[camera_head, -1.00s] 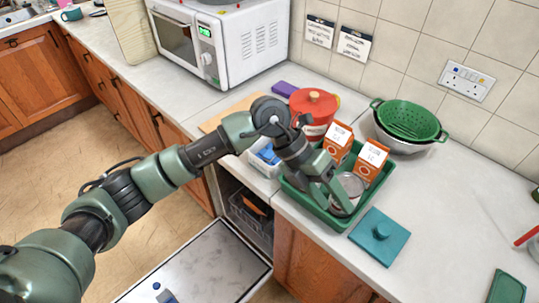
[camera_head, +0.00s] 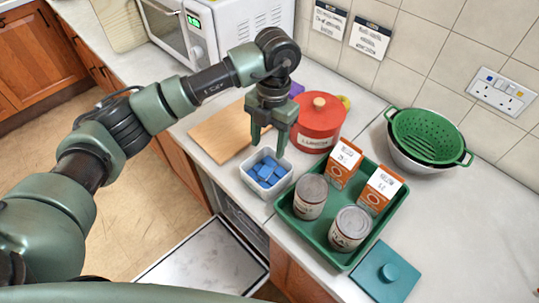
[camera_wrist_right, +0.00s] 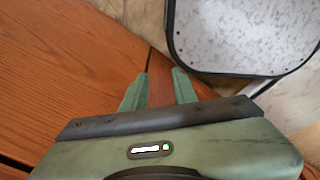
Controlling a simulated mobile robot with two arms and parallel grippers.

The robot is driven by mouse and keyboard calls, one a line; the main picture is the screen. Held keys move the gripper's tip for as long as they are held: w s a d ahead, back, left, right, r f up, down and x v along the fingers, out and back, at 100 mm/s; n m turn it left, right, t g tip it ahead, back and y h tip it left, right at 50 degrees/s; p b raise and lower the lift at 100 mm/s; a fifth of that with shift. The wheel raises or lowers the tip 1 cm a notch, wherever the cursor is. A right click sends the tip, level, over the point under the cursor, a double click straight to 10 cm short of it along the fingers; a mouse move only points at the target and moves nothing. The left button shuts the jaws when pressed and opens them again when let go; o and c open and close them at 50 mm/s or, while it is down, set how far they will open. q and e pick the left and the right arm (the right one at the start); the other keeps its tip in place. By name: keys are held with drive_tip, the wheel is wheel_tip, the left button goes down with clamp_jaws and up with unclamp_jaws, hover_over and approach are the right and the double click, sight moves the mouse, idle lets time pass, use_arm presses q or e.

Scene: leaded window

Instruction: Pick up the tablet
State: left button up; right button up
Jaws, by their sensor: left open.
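Several blue tablets (camera_head: 265,172) lie in a small white tub (camera_head: 247,180) on the counter, left of the green tray. My left gripper (camera_head: 267,148) points down just above the tub's far side. Its two fingers are apart with nothing seen between them. The fingertips are close to the tub's back rim, and I cannot tell whether they touch it. My right gripper (camera_wrist_right: 160,82) shows only in the right wrist view. Its fingers are apart and empty, in front of a wooden cabinet front.
A green tray (camera_head: 325,252) holds two cans and two orange cartons. A red lidded pot (camera_head: 318,125) stands close behind my left gripper. A wooden board (camera_head: 215,135) lies left of it. An open appliance door (camera_head: 205,262) extends below the counter edge.

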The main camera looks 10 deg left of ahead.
sight(265, 171)
use_arm(q)
drive_tip(key=s+f+p, duration=0.2)
drive_tip(key=shift+f, duration=0.3)
wheel_tip(265, 171, down, 3)
drive_tip(key=shift+s+a+r+p, duration=0.1)
drive_tip(key=shift+s+r+p, duration=0.05)
drive_tip(key=shift+p, duration=0.75)
drive_tip(key=shift+f, duration=1)
drive_tip(key=c, duration=1.1)
clamp_jaws()
use_arm(e)
drive_tip(key=s+r, duration=0.3)
drive_tip(key=r, duration=0.1)
drive_tip(key=shift+s, duration=0.25)
